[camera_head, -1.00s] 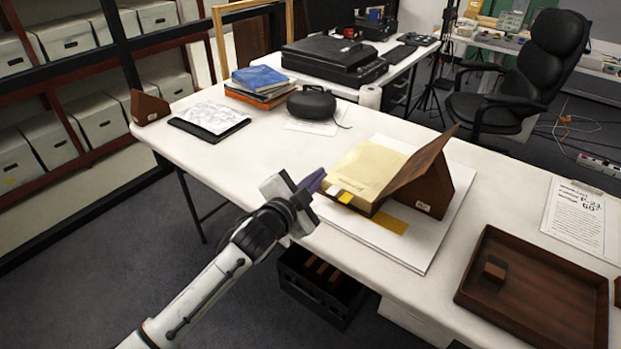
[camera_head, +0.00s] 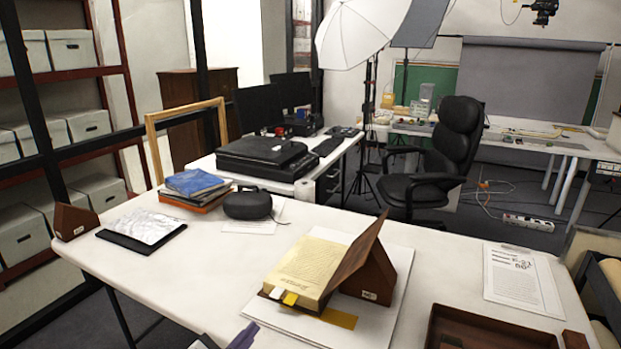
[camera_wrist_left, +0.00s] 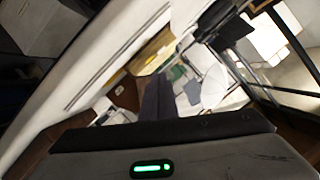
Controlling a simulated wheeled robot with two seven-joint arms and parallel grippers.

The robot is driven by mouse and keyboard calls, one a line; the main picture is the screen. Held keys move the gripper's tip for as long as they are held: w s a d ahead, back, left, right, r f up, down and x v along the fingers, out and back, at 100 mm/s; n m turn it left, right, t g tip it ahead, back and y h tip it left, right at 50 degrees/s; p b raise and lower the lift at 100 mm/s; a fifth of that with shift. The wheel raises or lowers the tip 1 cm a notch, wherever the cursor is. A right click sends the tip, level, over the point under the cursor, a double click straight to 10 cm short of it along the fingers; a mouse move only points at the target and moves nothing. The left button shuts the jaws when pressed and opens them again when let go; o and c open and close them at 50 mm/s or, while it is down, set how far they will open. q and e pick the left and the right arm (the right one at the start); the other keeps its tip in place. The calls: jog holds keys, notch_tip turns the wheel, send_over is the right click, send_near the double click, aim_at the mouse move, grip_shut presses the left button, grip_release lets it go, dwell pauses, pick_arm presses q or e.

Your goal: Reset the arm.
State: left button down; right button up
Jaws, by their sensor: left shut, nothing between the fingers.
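My left gripper (camera_head: 241,336) shows only in part at the bottom edge of the head view, with its purple fingers low in front of the table's near edge. It is shut and empty, apart from everything on the table. In the left wrist view its dark fingers (camera_wrist_left: 157,98) are together, with the tilted room behind them. The rest of the left arm is mostly below the head view. My right gripper is not in view.
On the white table (camera_head: 200,270), a cream book (camera_head: 305,268) leans against a brown wooden stand (camera_head: 372,275) on a white board. A brown tray (camera_head: 480,330), a printed sheet (camera_head: 520,280), a black case (camera_head: 247,204) and stacked books (camera_head: 195,188) also lie there.

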pick_arm(q)
jog(key=s+f+n+g, duration=0.2)
jog(key=s+f, duration=0.4)
jog(key=s, duration=0.3)
jog(key=s+a+f+n+g, duration=0.1)
jog(key=s+f+n, duration=0.2)
jog(key=s+f, duration=0.3)
jog(key=s+a+f+n+g+y, duration=0.1)
jog(key=s+f, duration=0.5)
jog(key=s, duration=0.8)
jog(key=shift+a+f+n+g, duration=0.15)
jog(key=shift+f+n+g, duration=0.2)
jog(key=shift+n+g, duration=0.55)
